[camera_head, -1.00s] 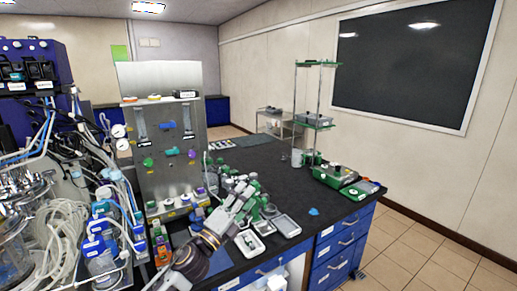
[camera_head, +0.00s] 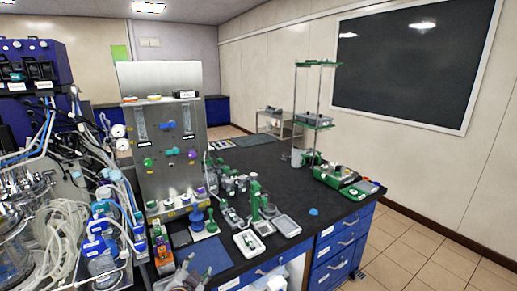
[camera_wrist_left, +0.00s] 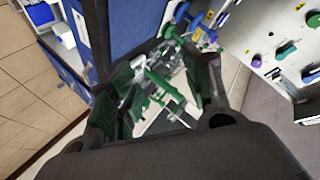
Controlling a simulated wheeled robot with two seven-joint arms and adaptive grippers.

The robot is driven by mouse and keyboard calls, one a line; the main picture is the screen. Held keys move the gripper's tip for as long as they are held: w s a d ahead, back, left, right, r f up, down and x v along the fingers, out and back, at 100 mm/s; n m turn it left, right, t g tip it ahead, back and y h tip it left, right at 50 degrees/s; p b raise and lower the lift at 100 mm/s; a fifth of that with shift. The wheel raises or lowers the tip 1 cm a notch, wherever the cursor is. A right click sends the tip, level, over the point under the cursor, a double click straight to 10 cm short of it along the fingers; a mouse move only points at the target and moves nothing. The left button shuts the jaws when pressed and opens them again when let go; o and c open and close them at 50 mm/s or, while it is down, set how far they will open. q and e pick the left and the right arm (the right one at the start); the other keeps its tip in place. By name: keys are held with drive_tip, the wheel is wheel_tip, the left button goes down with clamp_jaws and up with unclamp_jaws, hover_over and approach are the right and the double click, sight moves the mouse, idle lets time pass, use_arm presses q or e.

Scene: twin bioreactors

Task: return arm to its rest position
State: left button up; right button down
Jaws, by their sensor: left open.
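My left gripper (camera_head: 188,270) is low at the bottom edge of the head view, in front of the bench's near edge. Most of its arm is out of the picture. In the left wrist view its two dark fingers (camera_wrist_left: 165,90) stand apart, open, with nothing held between them. Green and white bench items show beyond the gap, some distance off. My right gripper is in neither view.
The black bench (camera_head: 275,165) carries a green stand (camera_head: 255,200), white trays (camera_head: 249,242) and a blue-and-green piece (camera_head: 204,220) near its front. A steel panel (camera_head: 165,100) rises behind. Tubing and vessels (camera_head: 65,235) crowd the left. Floor (camera_head: 440,260) at right is clear.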

use_arm(q)
drive_tip(key=s+a+f+n+g, duration=0.25)
drive_tip(key=s+f+g, duration=0.3)
drive_tip(key=s, duration=0.55)
drive_tip(key=s+a+f+n+g, duration=0.1)
drive_tip(key=s+f+n+g, duration=0.4)
drive_tip(key=s, duration=0.6)
drive_tip(key=s+f+m, duration=0.2)
drive_tip(key=s+f, duration=0.1)
drive_tip(key=f, duration=3.2)
drive_tip(key=s+a+f, duration=0.2)
drive_tip(key=s+f, duration=0.7)
drive_tip(key=s, duration=0.2)
drive_tip(key=s+a+f+g, duration=0.1)
drive_tip(key=s+f, duration=0.9)
drive_tip(key=s, duration=0.1)
drive_tip(key=shift+a+f, duration=0.15)
drive_tip(key=shift+a, duration=0.2)
drive_tip(key=shift+g, duration=0.25)
